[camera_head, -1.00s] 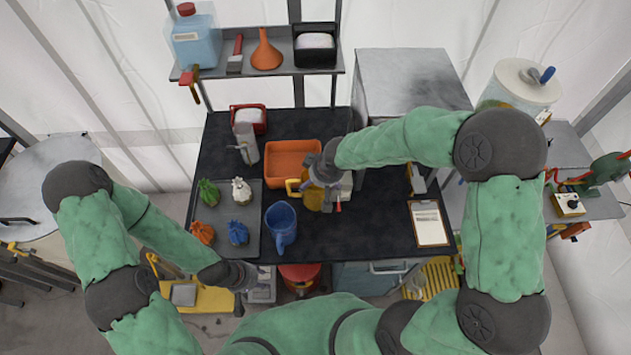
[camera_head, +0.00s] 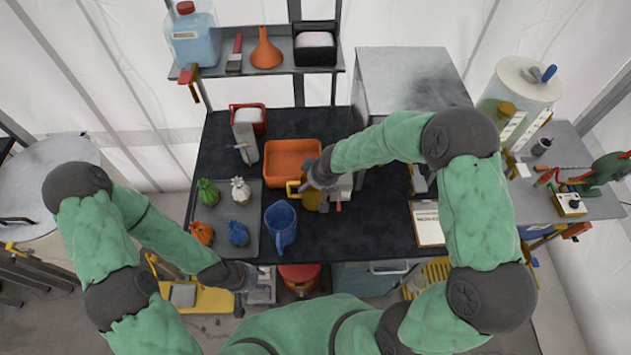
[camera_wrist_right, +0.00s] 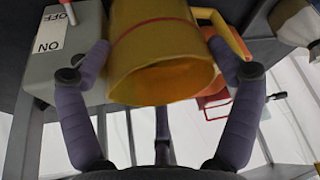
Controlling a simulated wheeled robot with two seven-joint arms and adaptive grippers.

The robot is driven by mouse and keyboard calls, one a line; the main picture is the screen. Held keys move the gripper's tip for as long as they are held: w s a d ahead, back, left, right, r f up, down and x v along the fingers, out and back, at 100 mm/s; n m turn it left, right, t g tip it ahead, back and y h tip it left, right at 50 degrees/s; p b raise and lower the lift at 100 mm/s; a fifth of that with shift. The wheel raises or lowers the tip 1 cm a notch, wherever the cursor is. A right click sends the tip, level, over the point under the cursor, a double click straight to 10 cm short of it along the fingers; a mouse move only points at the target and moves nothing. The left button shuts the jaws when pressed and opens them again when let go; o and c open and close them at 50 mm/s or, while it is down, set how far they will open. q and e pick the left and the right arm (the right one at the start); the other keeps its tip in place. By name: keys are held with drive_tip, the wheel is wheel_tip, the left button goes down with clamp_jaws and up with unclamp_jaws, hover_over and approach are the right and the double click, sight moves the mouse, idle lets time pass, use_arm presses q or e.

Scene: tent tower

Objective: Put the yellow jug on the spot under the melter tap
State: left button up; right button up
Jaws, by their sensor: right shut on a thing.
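The yellow jug (camera_head: 311,199) is at the middle of the black bench, partly hidden under my right gripper (camera_head: 322,178); its handle points left. In the right wrist view the yellow jug (camera_wrist_right: 160,50) sits between the two fingers of my right gripper (camera_wrist_right: 160,75), which is shut on it. I cannot tell whether the jug touches the bench. The melter appears to be the white drum (camera_head: 500,88) at the right. I cannot make out its tap or the spot for certain. My left gripper (camera_head: 240,276) is by the bench's front edge, its fingers unclear.
A blue jug (camera_head: 280,222) and an orange tray (camera_head: 292,157) stand close to the yellow jug. A grey box with an ON/OFF switch (camera_wrist_right: 50,50) is beside it. A clipboard (camera_head: 428,224) lies at the bench's right end. Small coloured bags lie on a dark tray (camera_head: 222,242).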

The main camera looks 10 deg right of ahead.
drive_tip(key=shift+f, duration=0.15)
drive_tip(key=o, duration=1.3)
drive_tip(key=shift+c, duration=0.2)
